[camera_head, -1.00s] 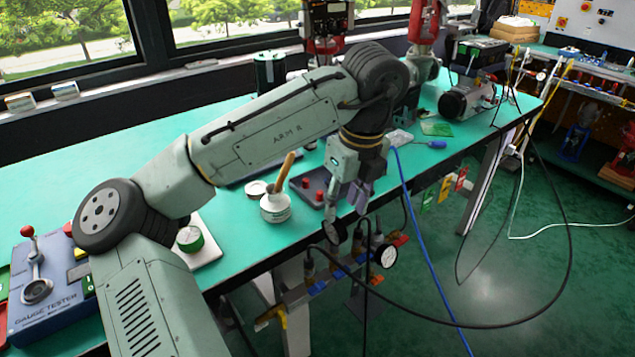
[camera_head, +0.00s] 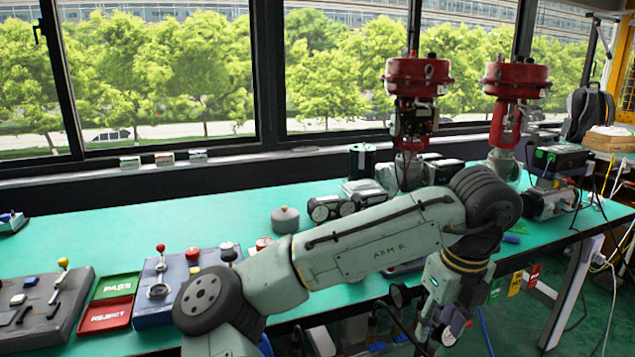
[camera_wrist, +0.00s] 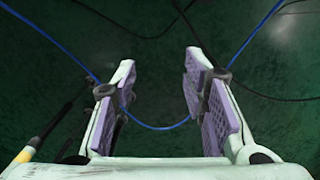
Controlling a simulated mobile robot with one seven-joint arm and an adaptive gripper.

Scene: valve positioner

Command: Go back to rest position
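My gripper (camera_wrist: 160,92) is open and empty in the wrist view. Its two purple-padded fingers stand apart, with dark green floor and cables seen between and beyond them. In the head view my gripper (camera_head: 440,328) hangs at the bench's front edge at the lower right, partly hidden by my own arm. My arm reaches across the front of the bench from the lower left.
The green bench (camera_head: 150,215) runs along the windows. Red-topped valve actuators (camera_head: 418,77) stand at its back right. A blue cable (camera_wrist: 250,40) crosses the floor.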

